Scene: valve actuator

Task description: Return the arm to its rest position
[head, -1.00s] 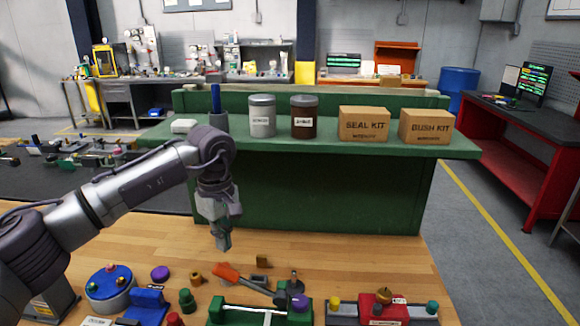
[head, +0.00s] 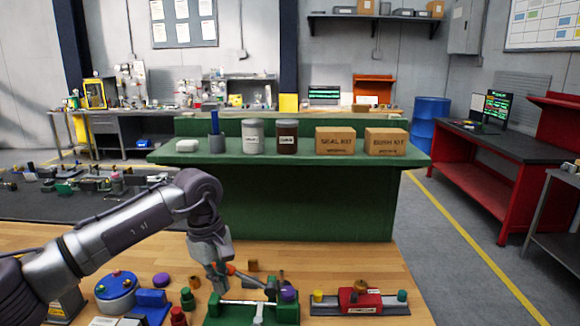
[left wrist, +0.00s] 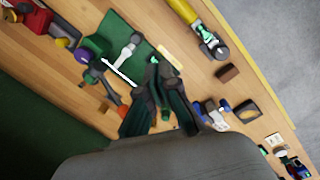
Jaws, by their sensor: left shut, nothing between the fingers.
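My left arm comes in from the left of the head view, over the wooden table (head: 375,258). Its gripper (head: 218,283) points down, shut and empty, just above and behind the green fixture (head: 245,314). In the left wrist view the dark fingers of the gripper (left wrist: 155,75) show near the middle. The green fixture also shows there (left wrist: 118,35), with its white bar and purple knob (left wrist: 83,56). An orange-handled tool lies by the fixture, partly hidden by the gripper in the head view. My right gripper is in neither view.
A red block fixture (head: 360,298) stands to the right on the table. A blue round part (head: 115,290) and several small caps lie to the left. A green shelf (head: 300,160) with jars and two boxes stands behind. The table's right part behind the red block is clear.

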